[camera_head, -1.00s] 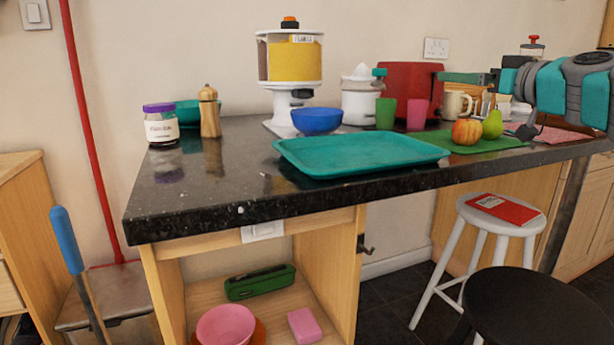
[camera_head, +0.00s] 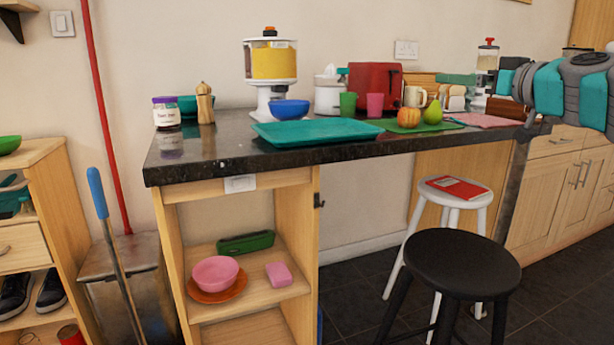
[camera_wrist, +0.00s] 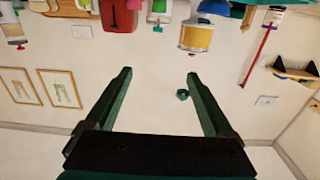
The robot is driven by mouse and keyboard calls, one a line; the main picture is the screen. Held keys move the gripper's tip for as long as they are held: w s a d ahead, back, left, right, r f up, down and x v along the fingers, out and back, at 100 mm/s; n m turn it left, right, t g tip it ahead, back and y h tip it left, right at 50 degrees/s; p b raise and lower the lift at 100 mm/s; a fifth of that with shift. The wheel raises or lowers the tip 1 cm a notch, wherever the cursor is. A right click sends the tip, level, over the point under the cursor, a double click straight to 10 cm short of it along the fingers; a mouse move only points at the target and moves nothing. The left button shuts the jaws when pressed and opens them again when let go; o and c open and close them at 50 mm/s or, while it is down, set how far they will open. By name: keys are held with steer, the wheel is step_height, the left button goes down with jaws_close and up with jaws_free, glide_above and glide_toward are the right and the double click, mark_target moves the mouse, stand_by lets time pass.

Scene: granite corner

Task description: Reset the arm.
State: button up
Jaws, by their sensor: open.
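My gripper (camera_wrist: 158,75) shows in the wrist view with its two dark green fingers spread apart and nothing between them. The wrist view is upside down, with the counter items along its top edge and bare wall beyond the fingers. In the head view my grey and teal arm is folded at the right edge, above the right end of the counter. The gripper touches nothing that I can see.
A dark granite counter (camera_head: 215,152) holds a teal tray (camera_head: 315,131), a blue bowl (camera_head: 290,109), a yellow-filled dispenser (camera_head: 272,62), a red toaster (camera_head: 375,82) and fruit. A black stool (camera_head: 462,262) and a white stool (camera_head: 440,198) stand in front. Dark floor is clear at lower right.

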steer(key=s+a+f+g+y, duration=0.1)
steer(key=s+a+f+g, duration=0.1)
steer(key=a+f, duration=0.4)
steer(key=s+a+f+g, duration=0.1)
steer(key=a+f+g, duration=0.25)
steer(key=a, duration=0.35)
steer(key=s+a+f+g, duration=0.2)
steer(key=s+a+f, duration=0.15)
steer(key=f, duration=0.25)
steer(key=s+a+f+g+h, duration=0.1)
steer(key=s+a+f+g, duration=0.15)
steer(key=s+f, duration=0.3)
steer(key=s+a+f+g, duration=0.1)
steer(key=s+a+f, duration=0.25)
steer(key=f, duration=0.35)
steer(key=s+d+f+m+g+h, duration=0.2)
steer(key=s+d+f+g+h, duration=0.1)
steer(key=s+f, duration=0.6)
steer(key=s+d+f+m+g+h, duration=0.2)
steer(key=s+f, duration=0.8)
steer(key=s, duration=0.7)
steer(key=shift+s+d+f+g+h, duration=0.3)
steer(key=shift+d+g+h, duration=0.5)
steer(key=shift+d+g, duration=0.45)
